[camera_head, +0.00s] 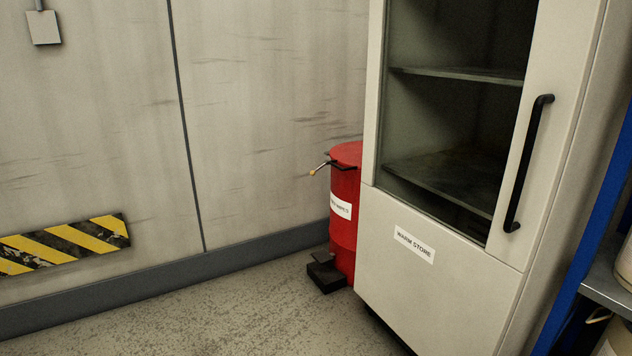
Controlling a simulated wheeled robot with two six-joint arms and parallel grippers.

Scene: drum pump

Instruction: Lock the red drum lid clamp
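A red drum (344,240) with a white label stands on the floor near the wall, partly hidden behind the cabinet's left side. Its red lid (347,152) shows at the top. A clamp lever (321,167) with a yellowish tip sticks out to the left from a dark piece at the lid's rim. I cannot tell from here whether the clamp is locked. Neither of my grippers is in view.
A pale cabinet (455,292) labelled "WARM STORE", with a glass door and black handle (528,163), stands right of the drum. A dark block (326,276) lies at the drum's foot. Blue shelving (590,250) stands at far right. Floor at left is clear.

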